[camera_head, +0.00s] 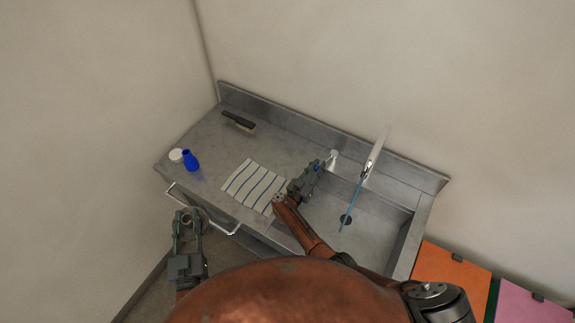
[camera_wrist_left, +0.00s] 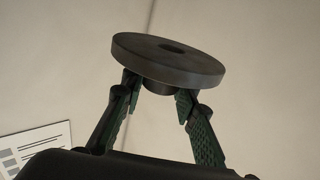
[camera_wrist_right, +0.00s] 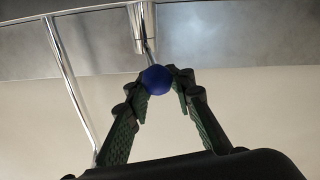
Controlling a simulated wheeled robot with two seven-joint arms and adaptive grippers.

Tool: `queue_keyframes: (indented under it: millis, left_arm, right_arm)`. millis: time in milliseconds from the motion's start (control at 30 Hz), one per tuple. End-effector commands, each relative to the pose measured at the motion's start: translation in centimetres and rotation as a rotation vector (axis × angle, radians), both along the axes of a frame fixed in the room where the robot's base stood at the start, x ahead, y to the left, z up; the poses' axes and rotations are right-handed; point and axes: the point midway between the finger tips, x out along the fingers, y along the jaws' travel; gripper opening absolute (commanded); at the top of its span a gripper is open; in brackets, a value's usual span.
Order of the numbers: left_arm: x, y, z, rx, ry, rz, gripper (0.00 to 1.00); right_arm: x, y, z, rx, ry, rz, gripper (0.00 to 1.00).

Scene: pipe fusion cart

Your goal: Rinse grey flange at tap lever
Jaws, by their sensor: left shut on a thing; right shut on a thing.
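The grey flange (camera_wrist_left: 168,62) is a round disc with a central hole and a hub below. In the left wrist view my left gripper (camera_wrist_left: 157,98) is shut on the hub. In the head view my left gripper (camera_head: 187,221) is in front of the counter's left part, away from the tap. My right gripper (camera_wrist_right: 160,84) is shut on the blue ball knob (camera_wrist_right: 156,79) of the tap lever; in the head view my right gripper (camera_head: 318,167) is at the sink's left edge. A blue water stream (camera_head: 351,204) falls from the tap (camera_head: 375,152) into the sink basin (camera_head: 375,235).
A striped cloth (camera_head: 254,186) lies on the metal counter (camera_head: 210,140) left of the sink. A blue bottle (camera_head: 192,161), a white round item (camera_head: 176,155) and a brush (camera_head: 238,121) stand or lie further left. A chrome rail (camera_head: 228,232) runs along the front. An orange panel (camera_head: 453,277) is at right.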

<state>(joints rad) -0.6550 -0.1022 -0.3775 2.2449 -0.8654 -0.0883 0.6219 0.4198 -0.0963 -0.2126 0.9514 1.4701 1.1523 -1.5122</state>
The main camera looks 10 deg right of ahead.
Motion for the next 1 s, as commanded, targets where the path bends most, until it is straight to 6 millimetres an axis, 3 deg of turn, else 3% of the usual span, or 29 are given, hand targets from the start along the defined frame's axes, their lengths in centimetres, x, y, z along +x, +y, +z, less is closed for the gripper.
queue_keyframes:
  millis: [33, 400, 433, 600, 700, 1000]
  left_arm:
    - [0.02, -0.04, -0.20, 0.000, -0.001, -0.001, 0.00]
    - [0.06, -0.12, -0.23, 0.000, -0.001, -0.003, 0.00]
    - [0.06, -0.11, -0.23, 0.000, -0.001, -0.003, 0.00]
    - [0.08, -0.15, -0.23, 0.000, -0.001, -0.004, 0.00]
    - [0.09, -0.18, -0.21, 0.000, -0.001, -0.005, 0.00]
    - [0.07, -0.13, -0.19, 0.000, -0.001, -0.003, 0.00]
  right_arm:
    - [-0.59, 0.59, -1.20, 0.015, 0.019, -0.010, 0.00]
    - [-1.17, 0.19, -1.84, 0.019, 0.031, -0.031, 0.00]
    - [-1.18, 0.20, -1.86, 0.019, 0.032, -0.031, 0.22]
    - [-1.03, -0.04, -1.54, 0.016, 0.026, -0.033, 0.34]
    - [-0.98, -0.18, -1.38, 0.014, 0.023, -0.036, 0.39]
    - [-0.84, -0.24, -1.12, 0.012, 0.019, -0.036, 0.39]
